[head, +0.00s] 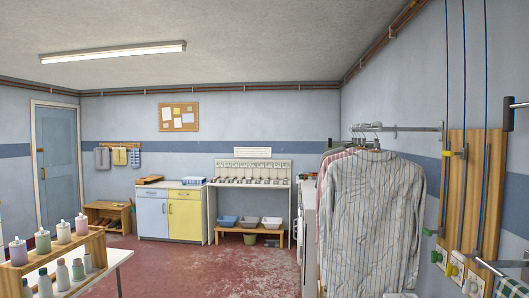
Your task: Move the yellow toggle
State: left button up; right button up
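A small yellow piece (447,153) sticks out at the left edge of a wooden board (457,200) on the right wall, and it looks like the yellow toggle. It joins a short dark part at the board. A second small yellowish part (451,269) sits on a pale fitting low on the board, too small to make out. Green knobs (436,257) project near the board's lower left. Neither of my grippers shows in the head view.
A rail with hanging striped shirts (372,225) stands just left of the board. A black-ended metal bar (509,113) and dark rods show at the right edge. A table with bottles (42,240) is at lower left. The red floor (215,270) between is clear.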

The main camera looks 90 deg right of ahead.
aim_at(462, 153)
jog(key=z, duration=3.95)
